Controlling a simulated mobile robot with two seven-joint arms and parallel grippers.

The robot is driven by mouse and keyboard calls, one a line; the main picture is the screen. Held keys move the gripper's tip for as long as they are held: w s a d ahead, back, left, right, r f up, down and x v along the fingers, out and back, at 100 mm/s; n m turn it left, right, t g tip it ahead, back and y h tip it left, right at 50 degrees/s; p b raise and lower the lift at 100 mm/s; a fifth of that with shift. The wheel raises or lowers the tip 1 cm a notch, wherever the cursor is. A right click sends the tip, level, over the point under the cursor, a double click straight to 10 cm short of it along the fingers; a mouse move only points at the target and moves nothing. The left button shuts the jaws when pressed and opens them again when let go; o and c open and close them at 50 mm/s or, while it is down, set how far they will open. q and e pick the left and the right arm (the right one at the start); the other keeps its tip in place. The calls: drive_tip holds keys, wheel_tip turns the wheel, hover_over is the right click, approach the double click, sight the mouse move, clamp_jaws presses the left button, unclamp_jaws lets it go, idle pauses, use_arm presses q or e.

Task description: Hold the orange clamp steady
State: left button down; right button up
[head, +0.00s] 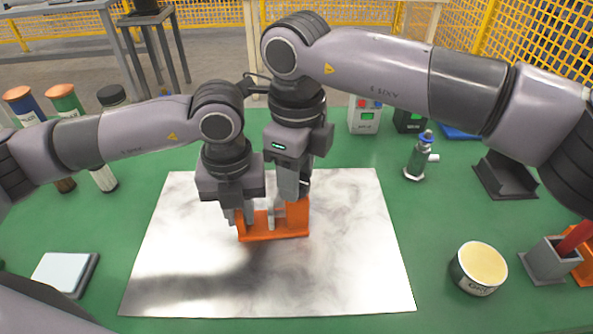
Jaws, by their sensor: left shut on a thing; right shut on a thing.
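The orange clamp (262,235) stands on a shiny metal plate (345,255) in the middle of the green table. It has a low base and a taller block at its right end. My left gripper (240,215) points down and is shut on the left part of the clamp. My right gripper (287,205) points down and is shut at the clamp's right part. Grey pieces show between the fingers, and I cannot tell which belong to the clamp. The grippers hide the clamp's upper back side.
A round tin (478,268) and a grey holder (548,260) are at right. A flat white-topped box (65,271) is at left. Several capped bottles stand back left. The plate's front is clear.

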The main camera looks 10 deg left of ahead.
drive_tip(key=shift+r, duration=0.1)
idle(0.3)
drive_tip(key=o, duration=0.8)
wheel_tip(320, 180, up, 12)
use_arm(q)
drive_tip(key=c, duration=1)
unclamp_jaws()
drive_tip(key=shift+o, duration=0.2)
